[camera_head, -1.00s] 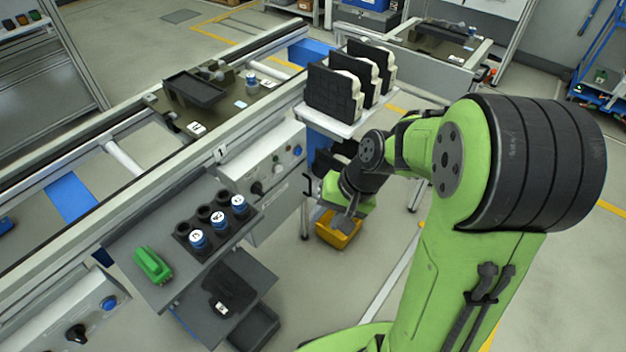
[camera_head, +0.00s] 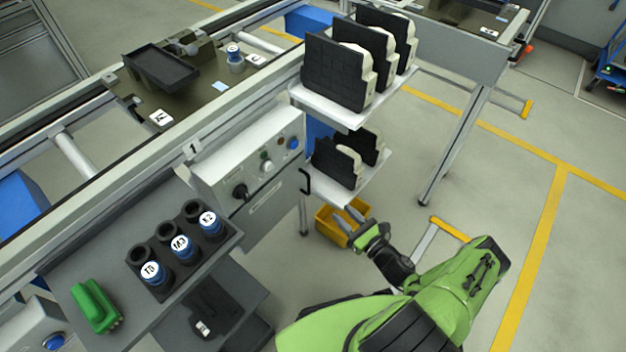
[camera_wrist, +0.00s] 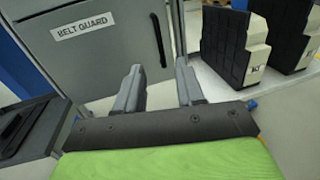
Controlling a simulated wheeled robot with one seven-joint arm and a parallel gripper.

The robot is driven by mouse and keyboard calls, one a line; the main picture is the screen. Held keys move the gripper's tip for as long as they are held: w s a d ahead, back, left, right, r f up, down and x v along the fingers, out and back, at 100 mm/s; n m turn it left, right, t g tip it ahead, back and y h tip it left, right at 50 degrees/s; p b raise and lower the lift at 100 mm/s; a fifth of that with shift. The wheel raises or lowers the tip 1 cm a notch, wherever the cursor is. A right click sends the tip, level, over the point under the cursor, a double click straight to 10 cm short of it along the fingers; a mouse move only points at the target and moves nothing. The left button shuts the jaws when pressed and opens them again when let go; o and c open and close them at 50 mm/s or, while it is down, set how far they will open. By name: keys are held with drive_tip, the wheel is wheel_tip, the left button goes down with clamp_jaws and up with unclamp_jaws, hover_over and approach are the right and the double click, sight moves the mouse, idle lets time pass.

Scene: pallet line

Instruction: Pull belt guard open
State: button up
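The belt guard (camera_wrist: 105,65) is a grey panel with a "BELT GUARD" label, filling the upper left of the wrist view, and it looks closed. Its black upright bar handle (camera_wrist: 159,40) is near the panel's right edge. The handle also shows in the head view (camera_head: 305,181), below the control box. My gripper (camera_wrist: 159,66) is open and empty. Its two fingers point at the panel, and the handle appears between and beyond the fingertips, apart from them. In the head view my gripper (camera_head: 350,217) is to the lower right of the handle.
A white shelf (camera_head: 329,106) with black-and-white parts stands above my gripper, with a lower shelf (camera_head: 371,184) beneath it. A yellow bin (camera_head: 328,226) is behind my fingers. A grey side shelf (camera_head: 75,268) holds blue-and-black cylinders and a green object. Open floor is at right.

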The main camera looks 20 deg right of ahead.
drive_tip(key=b+x, duration=0.3)
drive_tip(key=x, duration=1.2)
drive_tip(key=shift+a+b, duration=0.2)
drive_tip(key=shift+b, duration=0.2)
drive_tip(key=shift+r, duration=0.1)
clamp_jaws()
